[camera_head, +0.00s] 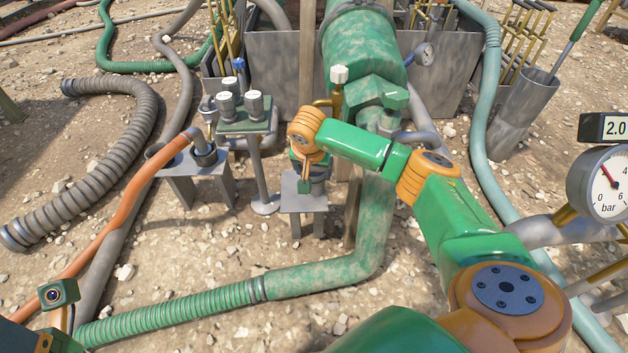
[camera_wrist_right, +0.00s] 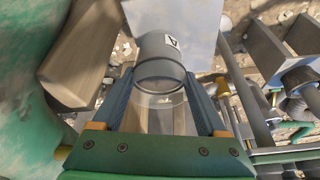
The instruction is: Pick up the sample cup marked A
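The sample cup marked A (camera_wrist_right: 161,62) is a grey cup with a white label bearing a black "A", seen in the right wrist view. It is at the far end of my right gripper (camera_wrist_right: 159,80), between the two dark fingers. The fingers stand apart on either side of it, and no firm contact shows. In the head view my right gripper (camera_head: 305,184) is over a small grey stand (camera_head: 304,203), where its own body hides most of the cup. My left gripper's fingers are not in view.
Several lidded grey cups (camera_head: 229,104) stand on a green-topped post left of my right gripper. A green pipe (camera_head: 375,220) and wooden post (camera_head: 307,50) are close by. An orange hose (camera_head: 140,198) crosses the left. A pressure gauge (camera_head: 605,183) is at the right.

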